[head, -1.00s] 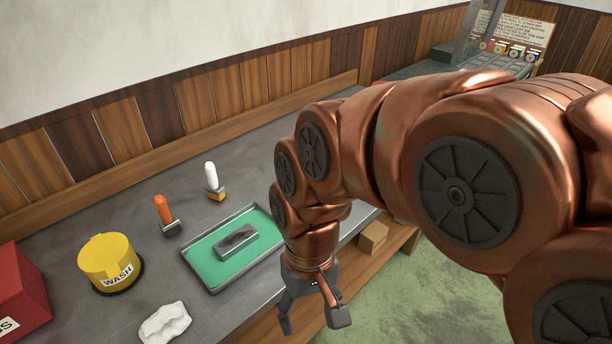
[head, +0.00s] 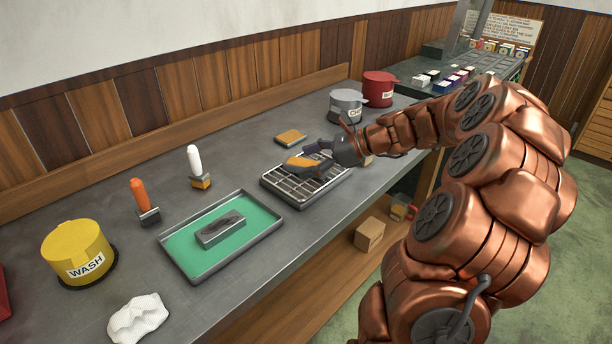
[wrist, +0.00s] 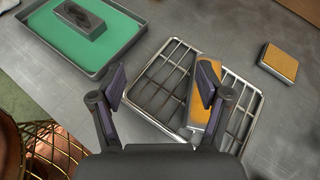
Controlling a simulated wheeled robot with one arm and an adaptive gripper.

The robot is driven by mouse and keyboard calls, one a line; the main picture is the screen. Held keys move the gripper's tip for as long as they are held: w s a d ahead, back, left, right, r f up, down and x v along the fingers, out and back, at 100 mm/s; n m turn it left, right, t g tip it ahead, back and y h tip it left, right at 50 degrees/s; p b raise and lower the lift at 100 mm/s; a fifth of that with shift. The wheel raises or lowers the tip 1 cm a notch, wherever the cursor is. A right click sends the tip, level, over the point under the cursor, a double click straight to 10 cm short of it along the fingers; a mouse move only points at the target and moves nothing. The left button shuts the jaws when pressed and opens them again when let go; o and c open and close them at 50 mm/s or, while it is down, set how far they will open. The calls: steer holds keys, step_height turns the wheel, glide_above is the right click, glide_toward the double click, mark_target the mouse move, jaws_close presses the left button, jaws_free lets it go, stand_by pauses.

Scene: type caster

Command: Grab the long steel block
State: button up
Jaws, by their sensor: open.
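A long grey steel block (head: 220,230) with a dark top lies flat in a green-lined metal tray (head: 191,278) on the bench. My gripper (head: 320,155) is over the wire rack, to the right of the tray and apart from the block. In the wrist view my gripper (wrist: 162,84) is open, with no block between its fingers.
The wire rack (wrist: 175,48) holds an orange-topped piece (wrist: 200,112), partly behind my right finger. Another orange-topped block (head: 291,137) lies behind the rack. Two handled tools, orange (head: 141,196) and white (head: 195,162), stand behind the tray. A yellow WASH pot (head: 78,252) and white cloth (head: 138,318) are left.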

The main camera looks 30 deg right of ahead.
mark_target(307, 163)
steer(key=d+m, duration=0.1)
steer(key=d, duration=0.1)
steer(key=d+f+m+t, duration=0.1)
steer(key=d, duration=0.2)
steer(key=d+m+t+h, duration=0.1)
steer(key=d, duration=0.1)
steer(key=shift+w+d+f+b, duration=0.25)
steer(key=shift+b, duration=0.05)
steer(key=shift+w+d+f+m, duration=0.1)
steer(key=shift+w+m, duration=0.05)
steer(key=shift+m, duration=0.15)
steer(key=shift+x, duration=1.1)
steer(key=shift+f+x, duration=0.25)
steer(key=shift+x, duration=1.05)
steer(key=shift+f+x, duration=0.3)
steer(key=shift+x, duration=1)
steer(key=shift+d, duration=0.2)
steer(key=shift+c, duration=0.2)
jaws_close()
